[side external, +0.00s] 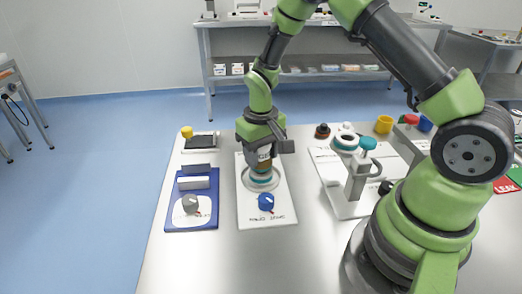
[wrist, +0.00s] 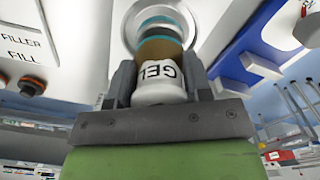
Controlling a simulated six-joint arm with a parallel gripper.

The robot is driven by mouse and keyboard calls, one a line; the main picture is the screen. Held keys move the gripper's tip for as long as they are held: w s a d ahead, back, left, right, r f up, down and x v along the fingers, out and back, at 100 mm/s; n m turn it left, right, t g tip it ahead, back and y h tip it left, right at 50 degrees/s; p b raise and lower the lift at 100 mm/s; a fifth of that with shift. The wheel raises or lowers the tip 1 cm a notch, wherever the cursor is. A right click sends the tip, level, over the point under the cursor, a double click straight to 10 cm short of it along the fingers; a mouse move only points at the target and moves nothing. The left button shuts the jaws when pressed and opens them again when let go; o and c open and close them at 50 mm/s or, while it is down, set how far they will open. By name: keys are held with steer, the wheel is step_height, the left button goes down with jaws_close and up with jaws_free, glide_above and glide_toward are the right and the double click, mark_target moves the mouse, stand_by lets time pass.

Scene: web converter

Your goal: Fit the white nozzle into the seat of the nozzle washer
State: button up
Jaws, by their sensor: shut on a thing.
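My gripper (wrist: 160,85) is shut on a white container marked GEL (wrist: 160,80), with an amber band and a teal band beyond the white part. In the side view, my gripper (side external: 262,148) points down over a white board (side external: 281,181), and the container's amber part (side external: 263,165) shows below it. The container stands over or in a round pale seat (side external: 262,186) on that board; I cannot tell how deep it sits. In the wrist view, a round metal rim (wrist: 128,25) surrounds its far end. I cannot identify the white nozzle or the nozzle washer for sure.
A blue knob (side external: 266,202) sits at the board's front. Left is a blue unit (side external: 178,213) with a grey knob (side external: 190,204). Right is a stand (side external: 357,183) with a white ring (side external: 347,138). Yellow (side external: 384,124) and red (side external: 411,120) pieces stand behind. The front table is clear.

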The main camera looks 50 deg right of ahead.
steer(key=shift+f, duration=0.75)
stand_by(0.3)
steer(key=o, duration=1.2)
step_height(320, 180, up, 10)
steer(key=shift+r, duration=0.1)
steer(key=s+a+r+t, duration=0.2)
steer(key=s+r, duration=0.2)
steer(key=r, duration=0.3)
steer(key=s+a+r+t, duration=0.1)
steer(key=s+r+t, duration=0.1)
steer(key=s+r, duration=0.3)
steer(key=s+r+t, duration=0.1)
steer(key=s, duration=0.2)
steer(key=s+a+r+t+y, duration=0.1)
steer(key=s+r, duration=0.1)
steer(key=s, duration=0.1)
steer(key=s+a+r+m+t+y, duration=0.1)
steer(key=s, duration=0.2)
steer(key=shift+s+a+r, duration=0.1)
steer(key=shift+a+r, duration=0.05)
steer(key=shift+a, duration=0.1)
